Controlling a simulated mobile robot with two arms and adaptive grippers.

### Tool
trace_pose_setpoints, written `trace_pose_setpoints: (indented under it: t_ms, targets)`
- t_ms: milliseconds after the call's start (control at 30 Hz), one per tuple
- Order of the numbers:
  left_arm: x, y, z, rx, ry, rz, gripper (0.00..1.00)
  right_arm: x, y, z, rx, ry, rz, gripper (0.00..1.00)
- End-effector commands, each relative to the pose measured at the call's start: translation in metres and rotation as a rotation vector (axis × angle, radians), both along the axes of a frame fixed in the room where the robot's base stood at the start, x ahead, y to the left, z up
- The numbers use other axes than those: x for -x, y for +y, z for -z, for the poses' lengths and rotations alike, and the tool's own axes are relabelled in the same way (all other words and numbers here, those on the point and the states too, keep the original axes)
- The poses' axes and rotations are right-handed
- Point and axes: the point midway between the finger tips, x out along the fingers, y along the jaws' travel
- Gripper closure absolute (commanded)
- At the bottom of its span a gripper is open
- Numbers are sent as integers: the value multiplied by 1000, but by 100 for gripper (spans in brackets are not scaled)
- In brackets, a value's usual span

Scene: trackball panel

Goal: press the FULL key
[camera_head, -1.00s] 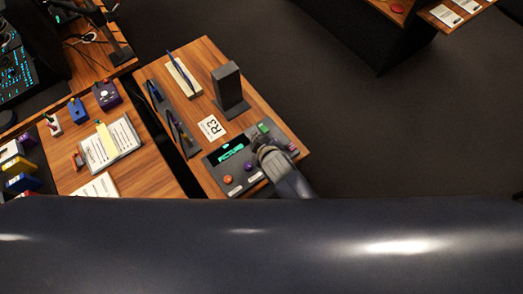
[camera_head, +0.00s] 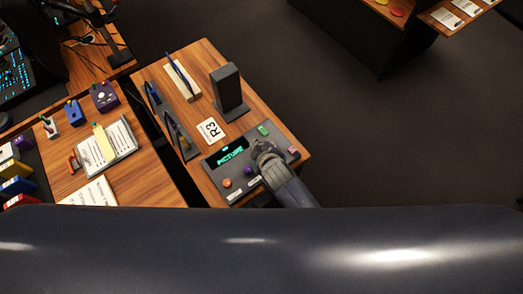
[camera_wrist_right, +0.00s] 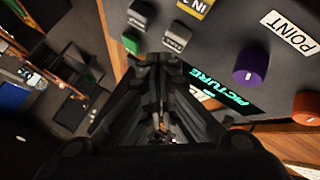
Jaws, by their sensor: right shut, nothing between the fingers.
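The dark control panel (camera_head: 213,162) lies at the near end of the wooden desk. It carries a lit display reading PICTURE (camera_head: 229,155), which also shows in the wrist view (camera_wrist_right: 218,88). A green key (camera_wrist_right: 131,43) and two grey keys, one (camera_wrist_right: 177,38) nearer the fingers and one (camera_wrist_right: 141,14) farther off, sit ahead of my right gripper (camera_head: 257,146). I cannot read which key is FULL. My right gripper is shut and empty, with its tips (camera_wrist_right: 156,62) over the panel close to the keys. Whether they touch it is unclear. My left gripper is out of view.
A purple knob (camera_wrist_right: 251,64), an orange knob (camera_wrist_right: 315,107) and a POINT label (camera_wrist_right: 288,33) are on the panel. A dark upright block (camera_head: 226,88) stands behind. Open floor lies right of the desk.

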Motion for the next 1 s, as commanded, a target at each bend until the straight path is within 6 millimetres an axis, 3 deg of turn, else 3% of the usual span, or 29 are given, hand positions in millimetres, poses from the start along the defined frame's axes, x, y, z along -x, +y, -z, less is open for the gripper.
trace_pose_setpoints:
  t_ms: [1000]
  targets:
    - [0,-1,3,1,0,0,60,0,0,8,0,0,0,100]
